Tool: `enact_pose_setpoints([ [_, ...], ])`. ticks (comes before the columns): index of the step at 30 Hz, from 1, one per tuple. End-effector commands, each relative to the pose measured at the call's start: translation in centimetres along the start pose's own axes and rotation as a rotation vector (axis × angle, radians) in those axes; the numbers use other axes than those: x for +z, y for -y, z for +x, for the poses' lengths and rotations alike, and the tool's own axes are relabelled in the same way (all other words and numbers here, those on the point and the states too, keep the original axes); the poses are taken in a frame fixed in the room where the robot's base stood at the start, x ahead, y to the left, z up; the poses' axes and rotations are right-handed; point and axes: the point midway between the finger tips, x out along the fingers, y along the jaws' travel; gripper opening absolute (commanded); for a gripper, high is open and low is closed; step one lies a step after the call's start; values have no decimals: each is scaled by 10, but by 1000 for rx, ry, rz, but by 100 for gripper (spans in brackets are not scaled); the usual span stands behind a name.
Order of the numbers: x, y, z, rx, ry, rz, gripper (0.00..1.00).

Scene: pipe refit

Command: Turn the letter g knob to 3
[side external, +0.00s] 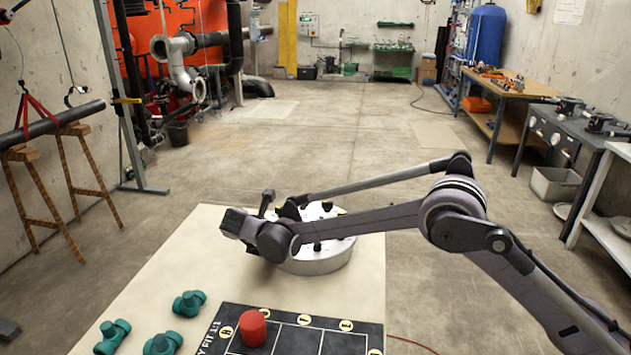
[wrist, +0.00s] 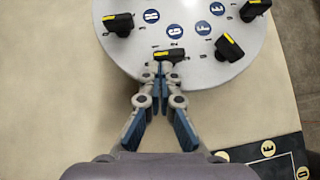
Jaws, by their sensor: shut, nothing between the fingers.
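A round white disc (wrist: 195,62) carries several black knobs with yellow stripes, each by a blue letter badge. The G badge (wrist: 174,31) has a knob (wrist: 168,56) just below it, near the disc's front edge, its yellow stripe lying roughly sideways. Small numbers around this knob are too small to read surely. My gripper (wrist: 163,72) is shut and empty, its fingertips right at the near side of the G knob; I cannot tell if they touch it. In the side external view the disc (side external: 318,266) sits on the table, partly hidden by my arm, which hides the fingers.
The F knob (wrist: 228,47) is to the right and the H knob (wrist: 120,22) to the left. A black board (side external: 292,340) with a red cylinder (side external: 252,328) lies in front of the disc. Green fittings (side external: 188,303) stand at the table's left. The table's (side external: 170,265) left-back is clear.

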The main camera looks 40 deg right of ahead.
Motion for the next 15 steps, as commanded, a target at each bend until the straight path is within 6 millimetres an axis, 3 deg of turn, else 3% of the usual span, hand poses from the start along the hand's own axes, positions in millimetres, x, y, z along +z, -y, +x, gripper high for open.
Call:
enact_pose_setpoints([
  [15,3,-8,3,-71,1,71,0],
])
